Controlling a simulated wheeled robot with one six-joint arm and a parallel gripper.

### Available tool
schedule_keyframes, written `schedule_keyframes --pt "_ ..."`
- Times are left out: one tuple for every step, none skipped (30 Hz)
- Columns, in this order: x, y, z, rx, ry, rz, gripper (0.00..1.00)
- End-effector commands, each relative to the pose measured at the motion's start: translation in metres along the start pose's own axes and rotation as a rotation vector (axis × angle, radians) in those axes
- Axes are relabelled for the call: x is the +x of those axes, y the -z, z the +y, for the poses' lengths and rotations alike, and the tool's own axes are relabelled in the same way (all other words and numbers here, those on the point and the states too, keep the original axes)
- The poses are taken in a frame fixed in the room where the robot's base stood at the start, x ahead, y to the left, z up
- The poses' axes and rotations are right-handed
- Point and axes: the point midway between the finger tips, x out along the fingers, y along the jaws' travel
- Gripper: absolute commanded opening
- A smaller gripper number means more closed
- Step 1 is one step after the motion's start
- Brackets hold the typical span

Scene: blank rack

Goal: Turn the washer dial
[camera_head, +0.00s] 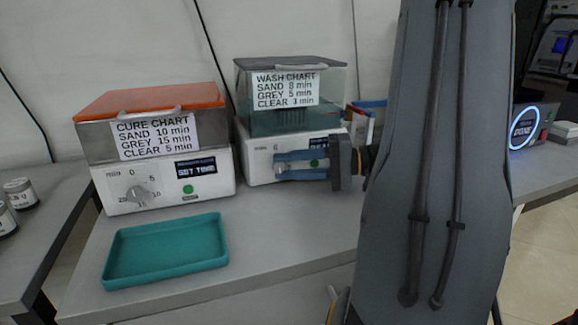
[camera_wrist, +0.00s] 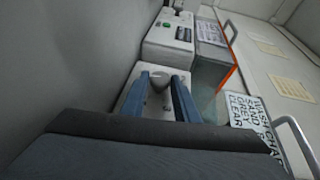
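The washer (camera_head: 262,143) is a white-based machine with a dark clear tank and a "WASH CHART" label; it stands at the back of the bench in the head view. Its dial (camera_wrist: 158,80) is a grey knob, plain in the wrist view and mostly covered by my gripper in the head view. My gripper (camera_head: 279,166) is at the washer's front panel, its blue fingers pointing left. In the wrist view, the open fingers (camera_wrist: 161,76) lie on either side of the dial. I cannot tell whether they touch it. The dial's setting is not readable.
Left of the washer stands the cure machine (camera_head: 218,170) with an orange lid and its own dial (camera_head: 137,194). A teal tray (camera_head: 165,272) lies in front of it. My arm covers the right of the head view. Small jars (camera_head: 20,192) stand far left.

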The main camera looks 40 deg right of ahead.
Motion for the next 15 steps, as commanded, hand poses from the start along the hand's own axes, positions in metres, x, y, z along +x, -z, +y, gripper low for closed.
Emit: schedule_keyframes --pt "0.000 -0.001 0.000 0.001 0.000 -0.001 0.36" --pt "0.000 0.000 0.000 0.001 0.000 -0.001 0.41" --pt "0.000 0.000 0.000 0.001 0.000 0.000 0.44" --pt "0.000 0.000 0.000 0.001 0.000 0.000 0.44" --pt "0.000 0.000 0.000 0.001 0.000 0.000 0.44" --pt "0.000 0.000 0.000 0.000 0.000 0.000 0.44" --pt "0.000 0.000 0.000 0.000 0.000 0.000 0.44" --pt "0.000 0.000 0.000 0.000 0.000 0.001 0.44" --pt "0.000 0.000 0.000 0.000 0.000 0.001 0.44" --pt "0.000 0.000 0.000 0.000 0.000 0.001 0.44" --pt "-0.001 0.000 0.000 0.000 0.000 0.001 0.44" --pt "-0.002 0.000 0.000 0.000 0.000 0.002 0.44" --pt "-0.004 0.001 0.000 0.000 0.000 0.002 0.44" --pt "-0.006 0.001 0.000 0.000 -0.001 0.002 0.44" --pt "-0.011 0.001 0.000 -0.001 -0.001 0.002 0.44"
